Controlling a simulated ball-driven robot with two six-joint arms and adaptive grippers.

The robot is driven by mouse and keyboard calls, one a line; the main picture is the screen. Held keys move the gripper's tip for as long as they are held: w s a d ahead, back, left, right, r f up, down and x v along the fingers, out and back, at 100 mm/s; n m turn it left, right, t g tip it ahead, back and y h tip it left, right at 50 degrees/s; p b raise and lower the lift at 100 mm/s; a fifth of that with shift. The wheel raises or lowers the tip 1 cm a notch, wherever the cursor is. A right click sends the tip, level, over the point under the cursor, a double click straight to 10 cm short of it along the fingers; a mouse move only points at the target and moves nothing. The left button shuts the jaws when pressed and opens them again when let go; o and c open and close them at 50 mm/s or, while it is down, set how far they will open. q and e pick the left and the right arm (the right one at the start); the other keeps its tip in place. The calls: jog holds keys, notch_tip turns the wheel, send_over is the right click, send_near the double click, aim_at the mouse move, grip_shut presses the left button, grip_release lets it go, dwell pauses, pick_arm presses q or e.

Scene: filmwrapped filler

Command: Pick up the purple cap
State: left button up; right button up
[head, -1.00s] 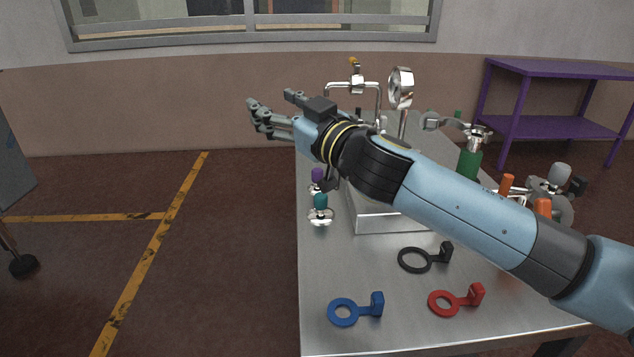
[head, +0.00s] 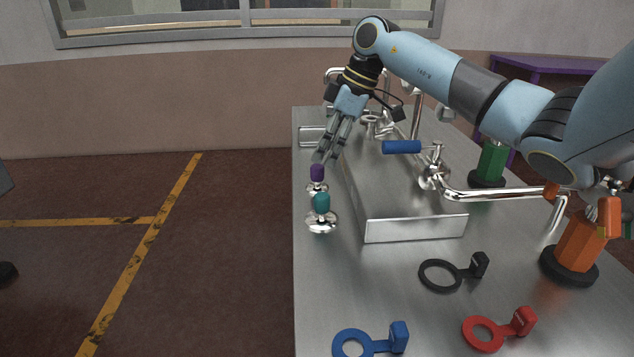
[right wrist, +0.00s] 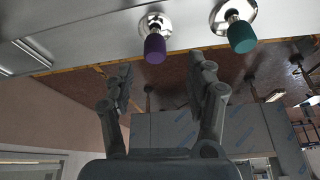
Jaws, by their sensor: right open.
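The purple cap (head: 317,172) sits on a small silver base near the table's left edge in the head view. It also shows in the right wrist view (right wrist: 155,48), at the top middle on its round silver base. My right gripper (head: 324,155) is open and empty, pointing down just above and behind the purple cap. In the right wrist view its two fingers (right wrist: 158,85) are spread, with the purple cap ahead between their lines and apart from them. A teal cap (head: 322,203) on a silver base stands close in front of the purple one. My left gripper is out of view.
A metal tray (head: 415,228) and a pipe with a blue handle (head: 402,147) lie right of the caps. Black (head: 440,275), red (head: 485,333) and blue (head: 352,343) ring tools lie in front. An orange-handled item (head: 577,242) stands at right.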

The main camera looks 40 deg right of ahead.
aim_at(319, 166)
jog(key=x, duration=0.2)
jog(key=b+x, duration=0.1)
jog(key=x, duration=0.3)
jog(key=shift+w+d+f+b, duration=0.2)
jog(key=shift+w+f+b, duration=0.05)
jog(key=shift+f+b, duration=0.15)
grip_shut()
